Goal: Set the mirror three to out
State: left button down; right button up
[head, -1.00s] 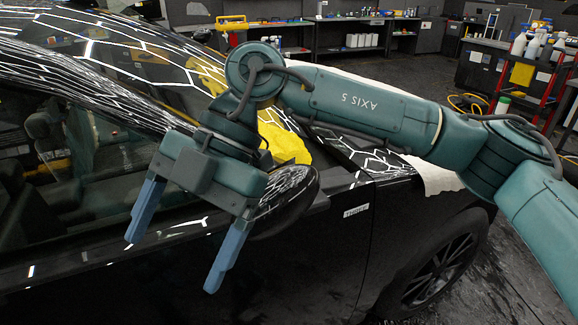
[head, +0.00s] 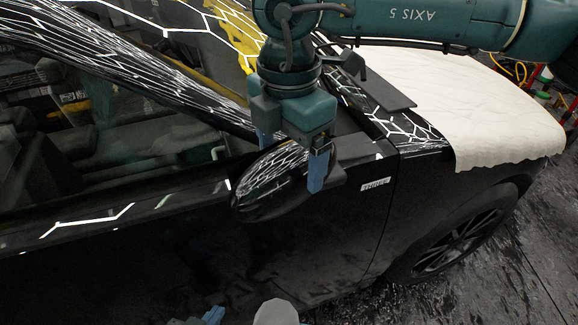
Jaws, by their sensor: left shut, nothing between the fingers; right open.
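Mirror three (head: 265,190) is a glossy black side mirror on the car door, beside a small label reading THREE (head: 375,184). It lies close along the door below the window; its exact fold angle is hard to tell. My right gripper (head: 291,158) comes down from above and is open, one blue finger on the far side of the mirror and one on the near side at its right part. I cannot tell whether the fingers touch it. My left gripper (head: 208,316) is shut and empty at the bottom edge, mostly cut off by the frame.
The black car door (head: 150,265) fills the lower left. A cream cover (head: 465,100) lies over the fender, above the front wheel (head: 455,245). A yellow cloth (head: 235,50) lies by the windshield, partly behind my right arm. Dark floor is free at the lower right.

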jog(key=shift+f, duration=2)
jog(key=shift+c, duration=0.4)
jog(key=c, duration=1.3)
